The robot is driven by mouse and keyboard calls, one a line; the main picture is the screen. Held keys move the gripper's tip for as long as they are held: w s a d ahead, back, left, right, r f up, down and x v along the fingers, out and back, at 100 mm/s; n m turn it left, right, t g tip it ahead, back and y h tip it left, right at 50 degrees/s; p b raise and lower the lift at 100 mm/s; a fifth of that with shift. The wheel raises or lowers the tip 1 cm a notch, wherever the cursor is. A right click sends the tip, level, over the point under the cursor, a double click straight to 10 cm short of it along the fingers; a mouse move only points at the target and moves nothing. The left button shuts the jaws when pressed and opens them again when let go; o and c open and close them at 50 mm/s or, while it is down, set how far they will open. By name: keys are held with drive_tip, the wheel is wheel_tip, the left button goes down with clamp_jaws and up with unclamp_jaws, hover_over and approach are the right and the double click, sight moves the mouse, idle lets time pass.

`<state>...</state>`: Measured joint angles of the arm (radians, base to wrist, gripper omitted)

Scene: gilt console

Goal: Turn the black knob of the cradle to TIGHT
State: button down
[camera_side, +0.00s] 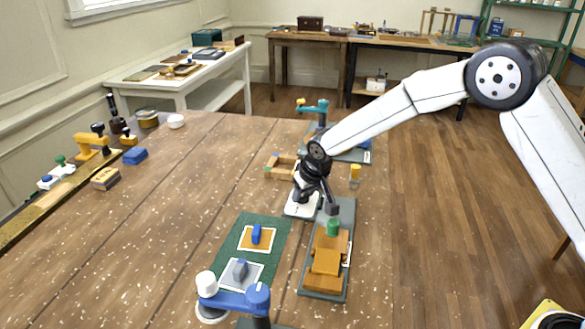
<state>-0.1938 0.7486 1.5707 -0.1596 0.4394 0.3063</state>
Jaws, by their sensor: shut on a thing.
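My gripper (314,194) is low over the middle of the brown table, its dark jaws pointing down. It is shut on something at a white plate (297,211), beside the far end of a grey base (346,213). The held part is mostly hidden by the dark jaws, and I take it to be the black knob. The grey base carries an orange block assembly (327,262) with a green knob (333,228) on top. I cannot read the knob's setting or any TIGHT mark from here.
A blue and white fixture (238,301) stands at the front. A wooden frame (279,170), a yellow-topped post (355,173) and a teal-topped stand (313,106) are close behind my gripper. The table's left-centre is clear.

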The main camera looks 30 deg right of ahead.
drive_tip(key=shift+a+m+h, duration=0.1)
drive_tip(key=shift+m+h, duration=0.4)
drive_tip(key=shift+m, duration=0.75)
drive_tip(key=shift+a+m+h, duration=0.1)
drive_tip(key=shift+m+h, duration=0.4)
drive_tip(key=shift+m, duration=0.75)
drive_tip(key=shift+w+m+g+h, duration=0.1)
drive_tip(key=shift+m+g+h, duration=0.25)
drive_tip(key=shift+m, duration=0.7)
drive_tip(key=shift+m+g+h, duration=0.25)
drive_tip(key=shift+m+g, duration=0.1)
drive_tip(key=shift+m, duration=0.7)
drive_tip(key=shift+a, duration=0.1)
drive_tip(key=shift+c, duration=1.1)
unclamp_jaws()
drive_tip(key=shift+r, duration=0.15)
drive_tip(key=v, duration=0.7)
drive_tip(key=shift+r, duration=0.3)
